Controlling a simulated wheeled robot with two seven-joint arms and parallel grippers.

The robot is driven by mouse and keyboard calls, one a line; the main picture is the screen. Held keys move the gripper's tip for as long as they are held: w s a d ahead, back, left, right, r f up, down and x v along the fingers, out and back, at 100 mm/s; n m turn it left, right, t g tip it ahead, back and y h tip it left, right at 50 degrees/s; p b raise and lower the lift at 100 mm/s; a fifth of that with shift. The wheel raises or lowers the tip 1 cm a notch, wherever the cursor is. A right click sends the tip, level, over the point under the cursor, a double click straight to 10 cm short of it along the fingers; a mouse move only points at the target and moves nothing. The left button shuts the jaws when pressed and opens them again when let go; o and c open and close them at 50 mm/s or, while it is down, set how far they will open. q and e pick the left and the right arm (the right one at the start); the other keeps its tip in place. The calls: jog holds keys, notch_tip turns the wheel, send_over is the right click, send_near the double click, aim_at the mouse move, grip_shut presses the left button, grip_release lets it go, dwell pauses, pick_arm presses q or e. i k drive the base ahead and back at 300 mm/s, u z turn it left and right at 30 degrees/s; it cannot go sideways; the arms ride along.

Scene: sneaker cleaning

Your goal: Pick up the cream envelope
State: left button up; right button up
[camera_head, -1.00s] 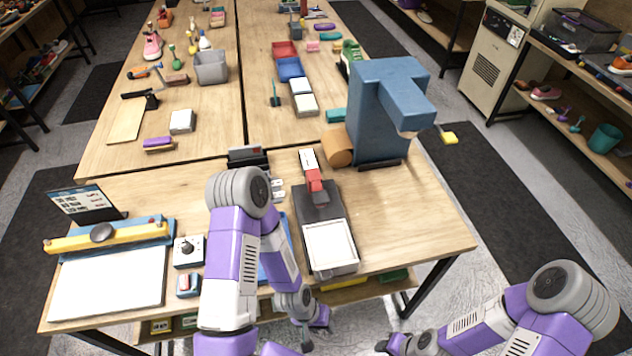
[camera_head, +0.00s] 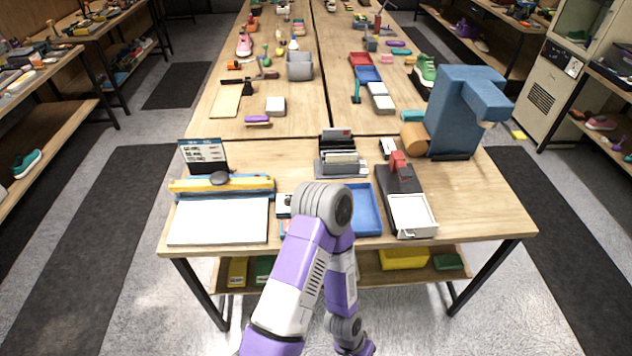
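I cannot clearly make out a cream envelope. Pale, flat, card-like pieces stand in a dark slotted rack (camera_head: 342,170) at the back middle of the near table, too small to tell whether one is the envelope. My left arm rises from the bottom edge in front of the table, and its elbow hides part of the blue tray. The arm bends back down, and its gripper is cut off below the picture. My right arm and gripper are out of view.
A blue tray (camera_head: 367,211), a dark stand with a white open box (camera_head: 412,215) and a blue machine (camera_head: 460,110) stand on the right. A white board (camera_head: 218,222) and a sign (camera_head: 203,153) are on the left. Bare wood (camera_head: 480,205) shows at the right end.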

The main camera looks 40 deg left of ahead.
aim_at(344, 157)
jog(key=z, duration=0.05)
jog(key=k, duration=0.1)
jog(key=u, duration=1.4)
